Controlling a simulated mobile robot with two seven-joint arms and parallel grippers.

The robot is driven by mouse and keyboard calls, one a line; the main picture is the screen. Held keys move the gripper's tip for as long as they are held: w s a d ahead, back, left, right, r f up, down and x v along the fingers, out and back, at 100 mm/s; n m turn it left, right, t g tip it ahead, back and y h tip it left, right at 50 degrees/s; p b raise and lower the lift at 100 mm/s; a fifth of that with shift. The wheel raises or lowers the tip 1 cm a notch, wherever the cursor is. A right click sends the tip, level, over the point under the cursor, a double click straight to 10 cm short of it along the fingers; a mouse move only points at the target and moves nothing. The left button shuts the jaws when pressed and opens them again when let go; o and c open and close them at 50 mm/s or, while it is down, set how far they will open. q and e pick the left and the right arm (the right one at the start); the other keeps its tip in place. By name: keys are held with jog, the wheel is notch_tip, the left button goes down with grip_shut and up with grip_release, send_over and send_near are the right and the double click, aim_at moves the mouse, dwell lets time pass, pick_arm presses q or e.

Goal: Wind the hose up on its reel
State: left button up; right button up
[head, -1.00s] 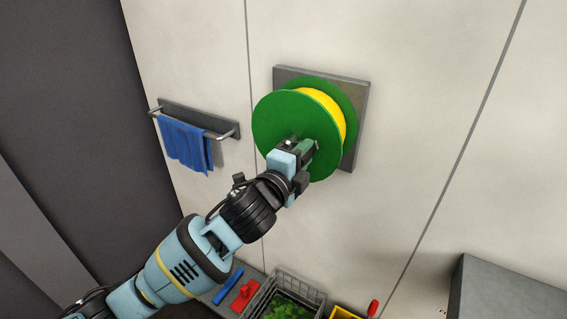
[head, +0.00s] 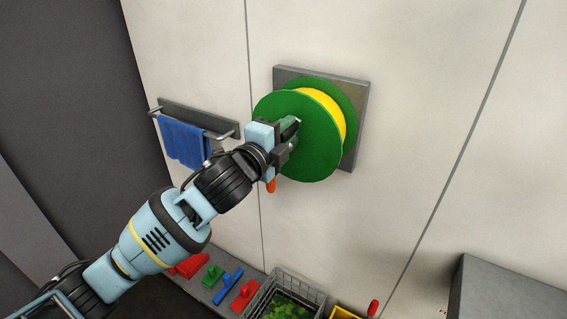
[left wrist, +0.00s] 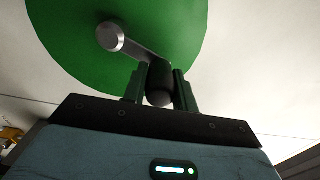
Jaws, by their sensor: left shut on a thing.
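The hose reel (head: 315,155) has green discs with yellow hose wound between them. It is mounted on a grey plate (head: 358,95) on the wall. My left gripper (head: 291,134) is at the left part of the reel's front disc. In the left wrist view a silver crank arm (left wrist: 130,45) crosses the green disc (left wrist: 75,45). A dark crank handle (left wrist: 159,80) at its end sits between my fingers, which are shut on it. A small orange piece (head: 271,186) shows just below my gripper; I cannot tell what it joins.
A blue towel (head: 182,143) hangs on a rail left of the reel. Below are a wire basket (head: 262,302) with green contents, red, green and blue tools on a ledge, and a yellow container (head: 343,313). A grey box (head: 500,290) stands at lower right. The wall right of the reel is bare.

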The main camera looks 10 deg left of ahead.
pick_arm(q)
jog(key=o, duration=1.1)
jog(key=shift+v, duration=3.55)
jog(key=s+a+f+n+g+y, duration=0.15)
jog(key=f+n, duration=0.25)
jog(key=f, duration=0.4)
jog(key=s+f+n+g, duration=0.1)
jog(key=s+f+n, duration=0.2)
jog(key=f, duration=0.6)
jog(key=s+a+f+n+g+y, duration=0.1)
jog(key=s+f+n, duration=0.25)
jog(key=f, duration=0.45)
jog(key=s+a+f+n+g, duration=0.1)
jog(key=s+a+f+n, duration=0.1)
jog(key=s+f, duration=0.4)
jog(key=s+a+f+n+g+y, duration=0.1)
jog(key=s+a+f+n, duration=0.2)
jog(key=s+f, duration=0.4)
jog(key=s+a+f+n+g+y, duration=0.1)
jog(key=s+a+f+n, duration=0.1)
jog(key=s+f+n, duration=0.2)
jog(key=shift+s+a+f+n+g+y, duration=0.1)
jog(key=shift+s+f, duration=0.3)
jog(key=shift+s, duration=0.3)
jog(key=shift+s+f+n+g+y, duration=0.15)
jog(key=shift+s+f, duration=0.25)
jog(key=shift+s, duration=0.3)
jog(key=shift+s+a+f+n, duration=0.1)
jog(key=shift+s+f, duration=0.3)
jog(key=shift+s, duration=0.25)
